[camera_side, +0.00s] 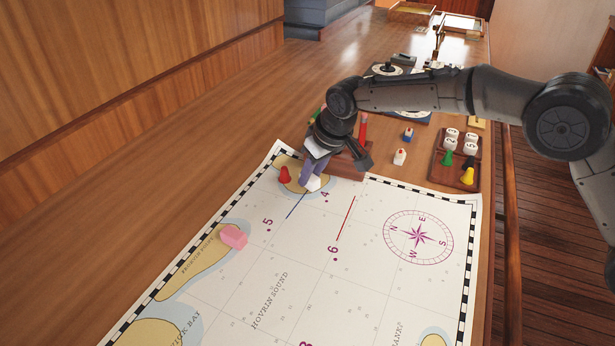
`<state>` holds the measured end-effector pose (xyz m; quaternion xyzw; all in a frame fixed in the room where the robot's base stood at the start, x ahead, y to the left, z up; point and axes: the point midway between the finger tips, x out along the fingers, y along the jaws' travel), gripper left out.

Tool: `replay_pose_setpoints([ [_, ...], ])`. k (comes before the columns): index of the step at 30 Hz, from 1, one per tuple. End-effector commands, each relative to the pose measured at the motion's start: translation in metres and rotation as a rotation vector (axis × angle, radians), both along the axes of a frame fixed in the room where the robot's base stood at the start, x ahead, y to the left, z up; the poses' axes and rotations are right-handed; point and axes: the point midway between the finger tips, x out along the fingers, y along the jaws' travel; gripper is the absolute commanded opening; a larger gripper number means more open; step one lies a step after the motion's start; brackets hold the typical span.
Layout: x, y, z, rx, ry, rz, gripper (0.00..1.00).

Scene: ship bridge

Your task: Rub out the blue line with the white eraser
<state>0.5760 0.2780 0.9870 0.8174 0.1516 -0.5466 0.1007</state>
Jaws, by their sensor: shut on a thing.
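The white eraser (313,183) is between the fingertips of my gripper (313,172), which is shut on it. Its lower end is at or just above the chart, at the upper end of the blue line. I cannot tell whether it touches the paper. The blue line (295,208) is a short slanted stroke on the chart (300,265), between the printed 5 and 4. Its upper end is close to the eraser and may be partly hidden by it.
A red pawn (285,175) stands just left of my gripper. A pink eraser (234,237) lies on the chart at left. A red line (346,218) is to the right.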

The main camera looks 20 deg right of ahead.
Motion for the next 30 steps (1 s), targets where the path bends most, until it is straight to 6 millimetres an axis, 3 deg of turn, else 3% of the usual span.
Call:
replay_pose_setpoints([
  [19, -0.058, 0.063, 0.0, 0.0, -0.001, 0.004, 0.0],
  [30, -0.071, 0.077, 0.001, 0.0, -0.002, 0.002, 0.0],
])
